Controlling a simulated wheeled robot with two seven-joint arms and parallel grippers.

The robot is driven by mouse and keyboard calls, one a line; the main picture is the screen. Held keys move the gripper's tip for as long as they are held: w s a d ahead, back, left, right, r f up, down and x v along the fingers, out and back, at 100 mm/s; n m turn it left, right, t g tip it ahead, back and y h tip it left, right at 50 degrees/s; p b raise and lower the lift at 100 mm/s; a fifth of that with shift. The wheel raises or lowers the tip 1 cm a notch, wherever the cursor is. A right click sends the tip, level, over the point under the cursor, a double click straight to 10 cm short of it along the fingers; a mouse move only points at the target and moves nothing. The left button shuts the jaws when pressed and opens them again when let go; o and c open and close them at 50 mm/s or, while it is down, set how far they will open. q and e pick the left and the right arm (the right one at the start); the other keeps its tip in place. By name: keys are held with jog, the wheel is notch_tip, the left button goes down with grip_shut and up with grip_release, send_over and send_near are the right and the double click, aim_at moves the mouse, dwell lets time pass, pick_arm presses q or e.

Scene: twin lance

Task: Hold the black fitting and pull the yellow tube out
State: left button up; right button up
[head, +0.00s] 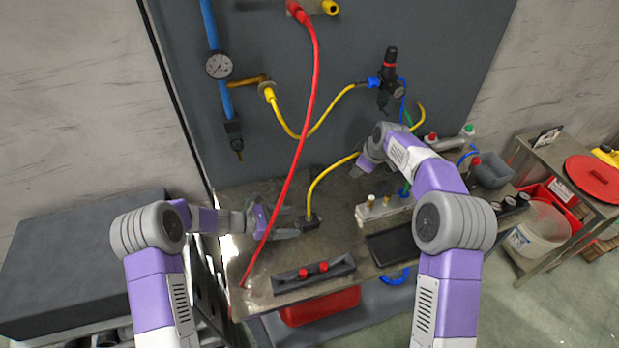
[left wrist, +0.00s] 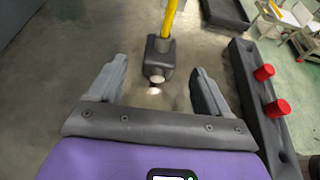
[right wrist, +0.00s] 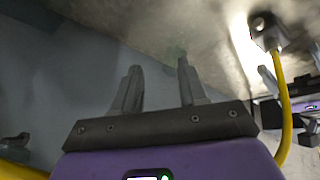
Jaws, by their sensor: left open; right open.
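The black fitting (head: 311,223) sits on the workbench, with the yellow tube (head: 321,184) rising out of it and curving right toward my right gripper. In the left wrist view the fitting (left wrist: 157,60) lies just ahead of my open left gripper (left wrist: 160,78), roughly centred between the fingers, which do not touch it. In the head view my left gripper (head: 288,222) is at the fitting's left. My right gripper (head: 362,168) is open and empty near the tube's upper bend. In the right wrist view the tube (right wrist: 284,105) passes right of the fingers, outside them.
A black block with red knobs (head: 313,271) lies in front of the fitting. A valve manifold (head: 384,207) and a dark tray (head: 392,246) stand to the right. A grey panel with gauges rises behind.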

aim_at(303, 221)
jog(key=s+a+r+n+g, duration=0.1)
jog(key=s+a+n, duration=0.2)
jog(key=a, duration=0.2)
jog(key=s+a+r+n+g+h, duration=0.1)
jog(key=s+a+r+n+g, duration=0.1)
jog(key=s+a+n, duration=0.1)
jog(key=s+a+r+n+g+h, duration=0.1)
jog(key=s+a+n, duration=0.2)
jog(key=a+n, duration=0.2)
jog(key=shift+s+a+r+g, duration=0.1)
jog(key=shift+a+r+g, duration=0.1)
jog(key=shift+a, duration=0.35)
jog(key=shift+a+r+g, duration=0.15)
jog(key=shift+a+g, duration=0.05)
jog(key=shift+a, duration=0.3)
pick_arm(q)
jog(key=shift+d, duration=0.15)
pick_arm(e)
jog(key=shift+s+r, duration=0.1)
jog(key=shift+s, duration=0.05)
pick_arm(q)
jog(key=shift+x, duration=3.6)
jog(key=shift+c, duration=0.4)
